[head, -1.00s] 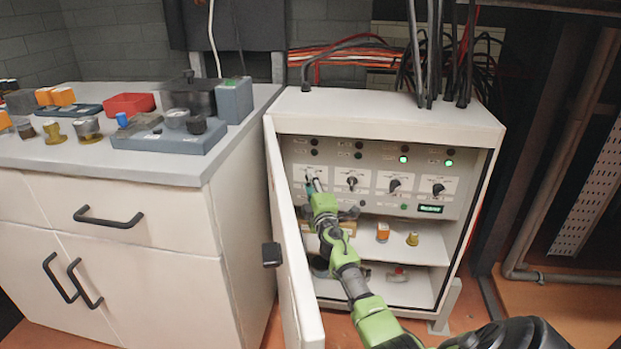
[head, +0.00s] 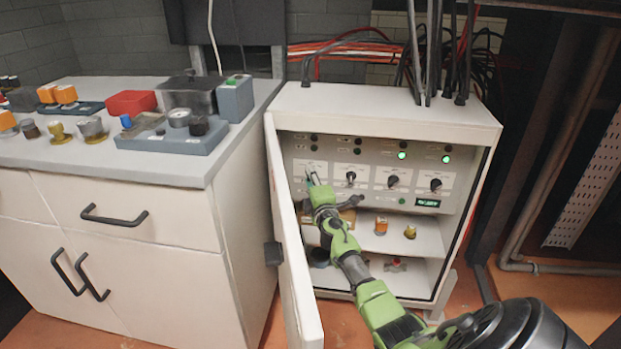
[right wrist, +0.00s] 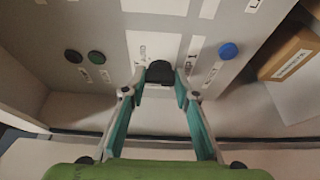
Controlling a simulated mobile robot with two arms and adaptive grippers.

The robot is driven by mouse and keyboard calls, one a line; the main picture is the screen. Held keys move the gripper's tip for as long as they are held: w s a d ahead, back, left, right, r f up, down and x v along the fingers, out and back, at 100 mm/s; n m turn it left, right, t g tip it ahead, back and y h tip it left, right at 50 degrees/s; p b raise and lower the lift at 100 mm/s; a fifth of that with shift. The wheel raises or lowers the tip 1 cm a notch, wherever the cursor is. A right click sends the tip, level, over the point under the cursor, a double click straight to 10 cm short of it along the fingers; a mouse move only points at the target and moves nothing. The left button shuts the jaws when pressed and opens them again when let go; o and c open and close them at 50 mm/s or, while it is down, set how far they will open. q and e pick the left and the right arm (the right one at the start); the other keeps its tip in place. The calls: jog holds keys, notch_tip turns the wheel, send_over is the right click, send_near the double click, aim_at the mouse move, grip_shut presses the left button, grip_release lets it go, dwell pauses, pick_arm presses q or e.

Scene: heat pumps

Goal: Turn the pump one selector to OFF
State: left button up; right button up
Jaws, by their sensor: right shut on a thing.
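The pump one selector (right wrist: 160,73) is a black knob, the leftmost of the row on the control panel (head: 370,160). My right gripper (head: 312,177) reaches into the open cabinet at this knob. In the right wrist view, the fingertips of my right gripper (right wrist: 160,80) are on either side of the knob, shut on it. The fingers cover much of the knob in the head view, and I cannot read its pointer or the small labels. My left gripper is not in view.
Other selectors (head: 393,181) sit to the right, with two lit green lamps (head: 402,155) above. The cabinet door (head: 290,240) stands open left of my arm. A shelf below holds an orange part (head: 381,226) and a brass part (head: 410,232). A white counter (head: 150,175) stands left.

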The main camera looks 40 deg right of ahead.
jog(key=shift+a+f, duration=0.1)
jog(key=o, duration=1.1)
jog(key=v, duration=1.2)
